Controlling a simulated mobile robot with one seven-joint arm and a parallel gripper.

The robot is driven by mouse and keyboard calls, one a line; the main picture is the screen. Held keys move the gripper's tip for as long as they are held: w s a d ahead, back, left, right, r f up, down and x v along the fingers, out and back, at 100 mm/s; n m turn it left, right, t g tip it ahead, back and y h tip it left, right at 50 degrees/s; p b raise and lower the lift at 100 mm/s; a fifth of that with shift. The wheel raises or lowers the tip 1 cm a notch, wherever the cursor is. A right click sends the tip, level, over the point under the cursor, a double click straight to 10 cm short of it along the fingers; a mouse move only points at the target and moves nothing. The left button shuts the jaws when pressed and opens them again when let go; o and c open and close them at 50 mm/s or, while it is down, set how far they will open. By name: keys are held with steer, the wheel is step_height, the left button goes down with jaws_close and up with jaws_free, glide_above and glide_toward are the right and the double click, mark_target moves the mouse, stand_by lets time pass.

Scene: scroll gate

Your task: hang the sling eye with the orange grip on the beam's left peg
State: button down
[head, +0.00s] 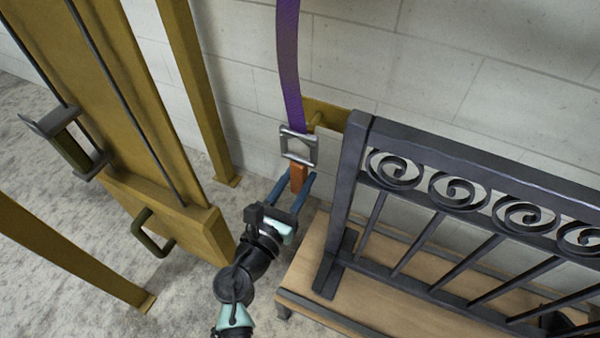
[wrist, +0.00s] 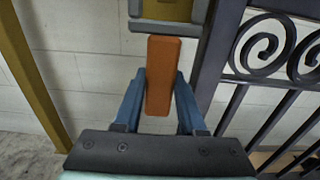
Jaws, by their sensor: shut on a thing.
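The sling eye (head: 283,146) is a grey metal rectangular frame at the lower end of a purple strap (head: 289,60). Its orange grip (head: 298,178) hangs below the frame. My gripper (head: 298,180) is shut on this grip, with blue fingers on either side; the grip also shows upright in the wrist view (wrist: 163,75). A mustard beam (head: 333,114) lies behind and right of the eye, against the wall. A short stub on it (head: 316,119) looks like a peg, just right of the strap's end. In the wrist view, mustard metal (wrist: 168,9) shows through the eye's opening.
A dark scroll gate (head: 440,190) stands on a wooden platform (head: 305,262) close to the right of my gripper. Mustard posts (head: 198,90) and a wide mustard frame with a handle (head: 150,235) stand left. Floor shows between them.

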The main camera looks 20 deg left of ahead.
steer(key=shift+s, duration=0.1)
steer(key=shift+s+a+p, duration=0.1)
steer(key=shift+s+p, duration=0.25)
steer(key=shift+s, duration=2.05)
